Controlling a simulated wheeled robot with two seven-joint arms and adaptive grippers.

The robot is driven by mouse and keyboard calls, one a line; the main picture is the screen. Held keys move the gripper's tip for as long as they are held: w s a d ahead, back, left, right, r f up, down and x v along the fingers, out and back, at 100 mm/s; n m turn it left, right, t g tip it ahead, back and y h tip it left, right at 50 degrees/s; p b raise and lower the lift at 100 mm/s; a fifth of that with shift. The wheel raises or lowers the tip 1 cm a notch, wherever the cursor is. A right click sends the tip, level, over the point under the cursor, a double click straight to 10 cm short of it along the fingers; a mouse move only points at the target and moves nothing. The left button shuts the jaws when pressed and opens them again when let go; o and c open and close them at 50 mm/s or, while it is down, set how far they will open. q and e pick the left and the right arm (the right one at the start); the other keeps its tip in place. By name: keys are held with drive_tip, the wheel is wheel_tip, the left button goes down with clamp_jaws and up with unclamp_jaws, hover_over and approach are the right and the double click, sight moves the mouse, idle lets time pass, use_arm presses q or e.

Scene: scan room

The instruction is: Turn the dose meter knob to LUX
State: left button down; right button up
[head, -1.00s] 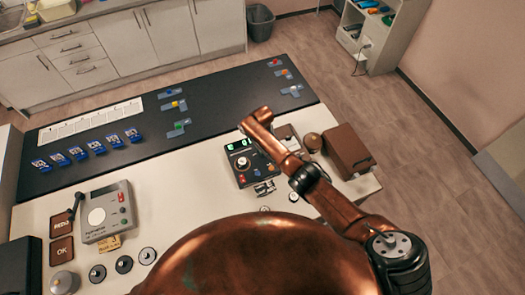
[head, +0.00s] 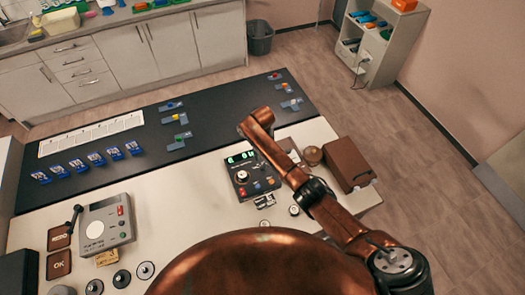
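The dose meter (head: 251,175) is a dark box with a lit green display (head: 240,157) at its back, on the cream table right of centre. A round pale knob (head: 242,177) and small coloured buttons are on its face. The marks around the knob and its pointing direction are too small to read. My copper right arm comes in from the right, and its far end, at my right gripper (head: 258,126), is beyond the meter's upper right edge. I cannot make out the fingers or whether they touch anything. My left gripper is not in view.
A brown box (head: 346,164) stands right of the meter. A grey device with a lever (head: 104,226) and several round dials are at the left. Blue switches (head: 96,158) line the black panel (head: 215,119). The table between the grey device and the meter is clear.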

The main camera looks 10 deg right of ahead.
drive_tip(key=shift+r, duration=2.15)
